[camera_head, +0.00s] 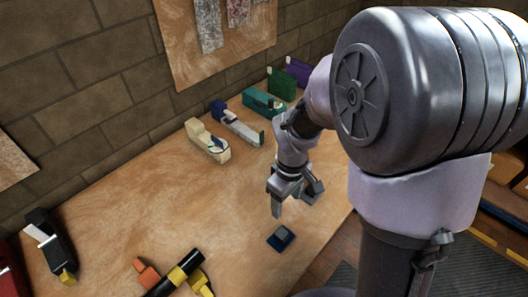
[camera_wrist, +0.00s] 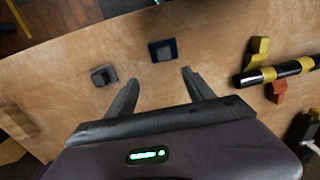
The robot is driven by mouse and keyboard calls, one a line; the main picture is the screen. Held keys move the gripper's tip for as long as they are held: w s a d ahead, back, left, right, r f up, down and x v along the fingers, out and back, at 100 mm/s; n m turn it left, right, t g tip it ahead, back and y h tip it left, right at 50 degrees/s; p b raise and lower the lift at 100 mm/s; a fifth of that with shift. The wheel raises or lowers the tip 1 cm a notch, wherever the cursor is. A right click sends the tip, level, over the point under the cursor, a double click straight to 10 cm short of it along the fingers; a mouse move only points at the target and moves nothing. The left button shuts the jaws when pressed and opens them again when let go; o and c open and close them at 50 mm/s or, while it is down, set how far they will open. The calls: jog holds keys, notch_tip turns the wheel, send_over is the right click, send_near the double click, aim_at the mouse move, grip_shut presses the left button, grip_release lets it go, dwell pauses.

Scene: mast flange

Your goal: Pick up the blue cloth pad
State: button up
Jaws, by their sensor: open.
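The blue cloth pad (camera_head: 281,238) is a small, dark blue square lying flat on the wooden bench top, near its front edge in the head view. It has a lighter grey-blue middle. In the wrist view the pad (camera_wrist: 163,50) lies ahead of the fingertips, roughly in line with the gap between them. My gripper (camera_head: 295,203) is open, with its fingers apart and nothing between them. It is over the bench, beyond the pad in the head view. The wrist view shows the fingers (camera_wrist: 160,76) spread, apart from the pad.
A small dark grey block (camera_wrist: 103,75) sits left of the pad in the wrist view. A black bar with yellow bands (camera_head: 178,273) lies by yellow and orange blocks (camera_head: 147,274). Several coloured holders line the wall, including a cream one (camera_head: 207,142). The bench middle is clear.

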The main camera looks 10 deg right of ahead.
jog(key=b, duration=0.2)
send_over(284, 235)
notch_tip(284, 235, down, 4)
jog(key=f+b, duration=0.1)
jog(key=f, duration=0.1)
jog(key=f+b, duration=0.1)
jog(key=f, duration=0.2)
jog(key=f+b, duration=0.1)
jog(key=f, duration=0.2)
jog(key=shift+w+a, duration=0.1)
jog(key=shift+w, duration=0.15)
jog(key=f+b, duration=0.1)
jog(key=f, duration=0.1)
jog(key=f+b, duration=0.2)
jog(key=f, duration=0.1)
jog(key=shift+s+f, duration=0.2)
jog(key=shift+f, duration=0.1)
jog(key=shift+r, duration=0.15)
jog(key=shift+c, duration=0.2)
grip_shut()
jog(key=shift+r, duration=0.15)
